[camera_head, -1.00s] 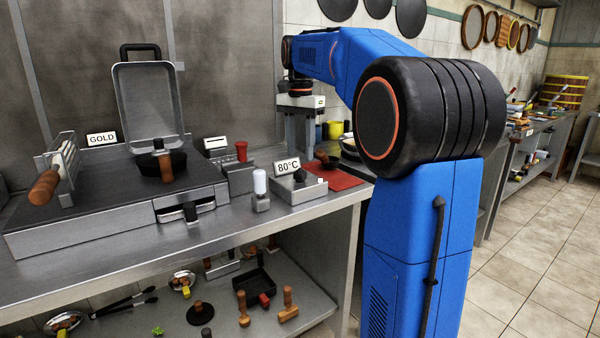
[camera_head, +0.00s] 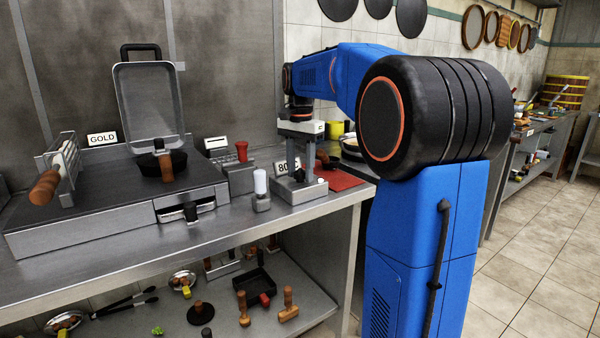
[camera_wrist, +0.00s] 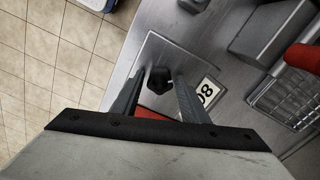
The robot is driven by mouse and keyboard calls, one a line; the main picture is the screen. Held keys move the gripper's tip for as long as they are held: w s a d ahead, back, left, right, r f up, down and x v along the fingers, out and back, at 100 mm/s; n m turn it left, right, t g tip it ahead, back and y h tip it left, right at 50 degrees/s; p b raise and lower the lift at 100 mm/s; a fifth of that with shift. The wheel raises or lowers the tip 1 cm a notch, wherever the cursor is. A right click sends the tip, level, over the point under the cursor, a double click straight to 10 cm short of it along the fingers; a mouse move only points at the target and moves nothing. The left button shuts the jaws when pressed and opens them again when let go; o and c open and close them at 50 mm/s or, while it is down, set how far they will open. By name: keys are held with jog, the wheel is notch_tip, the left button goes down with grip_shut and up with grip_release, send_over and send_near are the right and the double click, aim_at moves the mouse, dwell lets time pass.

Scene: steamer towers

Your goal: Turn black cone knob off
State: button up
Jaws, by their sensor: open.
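The black cone knob (camera_wrist: 158,80) sits on the top of a grey metal box (camera_head: 290,192) with an 80°C sign (camera_head: 282,168). In the wrist view the knob appears dark and faceted, between the two fingers of my gripper (camera_wrist: 157,84). The fingers are open, one on each side of the knob. Whether either finger touches it I cannot tell.
A white-topped shaker-like item (camera_head: 261,184) stands left of the box. A red board (camera_head: 347,180) lies to its right. A griddle (camera_head: 100,190) with a raised lid fills the left counter. The counter's front edge (camera_head: 230,235) is close.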

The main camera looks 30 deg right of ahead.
grip_shut()
jog(key=n, duration=0.5)
jog(key=shift+n, duration=0.9)
jog(key=n, duration=0.3)
jog(key=shift+f+n, duration=0.1)
jog(key=shift+n, duration=0.2)
jog(key=n, duration=0.3)
